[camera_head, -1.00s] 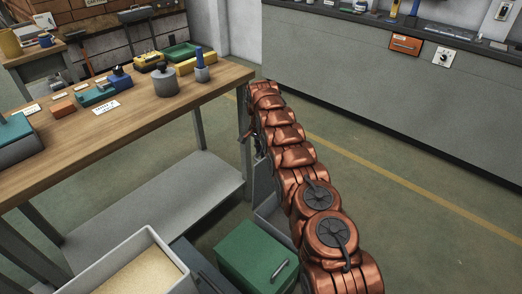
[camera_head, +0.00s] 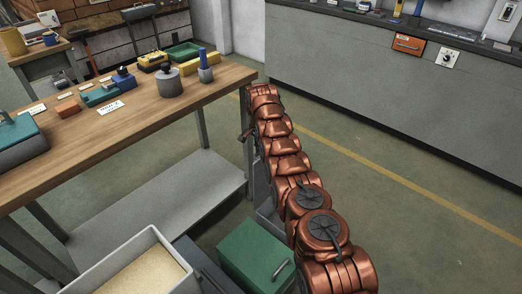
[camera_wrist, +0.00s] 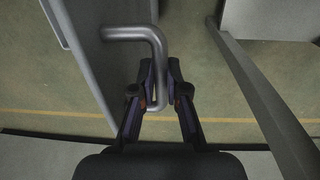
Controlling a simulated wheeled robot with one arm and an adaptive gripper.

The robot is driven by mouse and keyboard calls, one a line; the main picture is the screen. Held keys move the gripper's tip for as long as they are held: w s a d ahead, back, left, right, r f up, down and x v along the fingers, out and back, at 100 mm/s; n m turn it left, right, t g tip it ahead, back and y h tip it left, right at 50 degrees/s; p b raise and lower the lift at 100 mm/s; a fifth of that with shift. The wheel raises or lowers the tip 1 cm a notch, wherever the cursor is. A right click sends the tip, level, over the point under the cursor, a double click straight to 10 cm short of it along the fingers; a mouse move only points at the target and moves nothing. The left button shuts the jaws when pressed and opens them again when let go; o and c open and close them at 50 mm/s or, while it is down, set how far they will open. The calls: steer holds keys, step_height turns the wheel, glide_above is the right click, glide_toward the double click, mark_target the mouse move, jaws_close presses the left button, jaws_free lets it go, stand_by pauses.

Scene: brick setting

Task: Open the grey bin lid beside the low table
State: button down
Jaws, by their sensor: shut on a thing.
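In the wrist view, my gripper (camera_wrist: 160,88) is closed around the bent metal handle (camera_wrist: 157,50) of a grey panel, which looks like the bin lid (camera_wrist: 90,60). The fingers sit on both sides of the bar's end. In the head view, the grey bin (camera_head: 267,222) stands on the floor beside the wood-topped table (camera_head: 185,108), mostly hidden behind my copper arm. A narrow strip of an upright grey panel shows above the bin. The grip itself is hidden there, and I cannot tell the lid's exact angle.
A green box (camera_head: 250,255) with a handle stands in front of the bin. An open light-grey bin of tan grains (camera_head: 95,275) is at lower left. A table leg (camera_head: 246,125) is close to my arm's far end. Open floor (camera_head: 370,200) lies to the right.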

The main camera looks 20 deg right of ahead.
steer(key=shift+w+d+r, duration=0.15)
steer(key=shift+d+r, duration=0.05)
steer(key=shift+d, duration=0.1)
steer(key=c, duration=1.5)
jaws_free()
steer(key=o, duration=0.3)
steer(key=shift+a+f, duration=0.1)
steer(key=shift+a, duration=0.15)
steer(key=shift+s+f+b, duration=0.1)
steer(key=shift+s+b, duration=0.3)
steer(key=shift+b, duration=0.15)
